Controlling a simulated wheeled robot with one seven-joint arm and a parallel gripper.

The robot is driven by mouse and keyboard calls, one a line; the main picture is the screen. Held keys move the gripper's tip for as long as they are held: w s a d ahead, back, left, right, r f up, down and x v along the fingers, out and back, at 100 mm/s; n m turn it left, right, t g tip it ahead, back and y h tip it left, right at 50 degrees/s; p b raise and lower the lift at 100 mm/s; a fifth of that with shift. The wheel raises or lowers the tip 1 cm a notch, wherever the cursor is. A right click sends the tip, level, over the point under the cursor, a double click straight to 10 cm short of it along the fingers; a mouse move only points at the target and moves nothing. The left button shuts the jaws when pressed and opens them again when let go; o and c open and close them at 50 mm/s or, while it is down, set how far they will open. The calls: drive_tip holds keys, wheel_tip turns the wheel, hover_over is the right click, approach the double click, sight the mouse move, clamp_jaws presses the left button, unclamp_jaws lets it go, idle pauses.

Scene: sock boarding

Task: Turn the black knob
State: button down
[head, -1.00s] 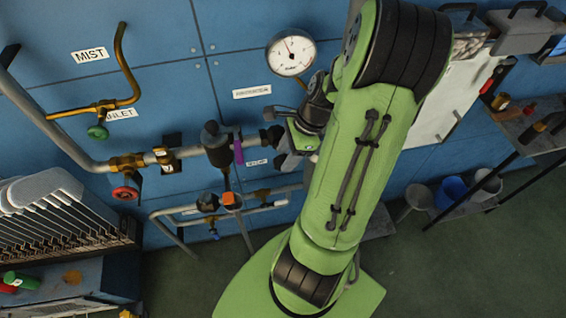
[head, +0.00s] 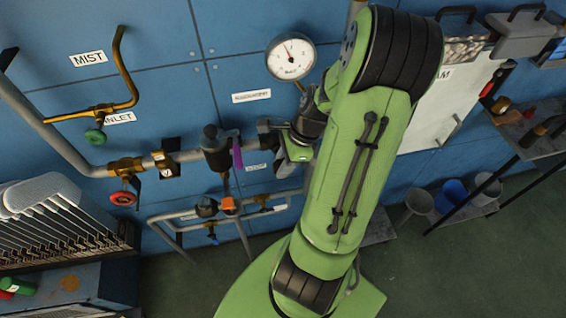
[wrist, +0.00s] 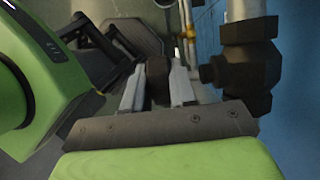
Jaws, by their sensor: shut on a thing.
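The black knob (wrist: 158,82) shows in the wrist view as a dark rounded piece between my two pale fingers. My gripper (wrist: 157,78) is shut on it, with a finger on each side. A dark pipe fitting (wrist: 245,68) with a short stub stands just right of the fingers. In the head view my gripper (head: 270,141) is at the pipework on the blue wall, right of a dark valve body (head: 215,148) with a purple tag. The knob is mostly hidden there by the gripper, and its angle is hard to tell.
A round gauge (head: 290,56) sits on the wall above my gripper. A red handwheel (head: 123,198) and a green knob (head: 95,136) are at the left. Lower pipes with an orange-marked valve (head: 228,203) run below. Buckets (head: 452,192) stand at the right.

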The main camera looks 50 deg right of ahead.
drive_tip(key=h, duration=0.1)
drive_tip(key=g+h+b, duration=0.1)
drive_tip(key=g+h, duration=0.1)
drive_tip(key=shift+w+a+f+h, duration=0.15)
drive_tip(key=shift+w+a+h, duration=0.15)
drive_tip(key=shift+h, duration=0.1)
drive_tip(key=shift+a+f+g+h+b, duration=0.1)
drive_tip(key=shift+g+h+b, duration=1.4)
drive_tip(key=shift+h+b, duration=0.35)
drive_tip(key=c, duration=1)
unclamp_jaws()
drive_tip(key=p+v, duration=0.4)
drive_tip(key=v, duration=1.1)
drive_tip(key=shift+w+a+r+p, duration=0.2)
drive_tip(key=shift+a+r+p, duration=0.05)
drive_tip(key=shift+a+p, duration=0.1)
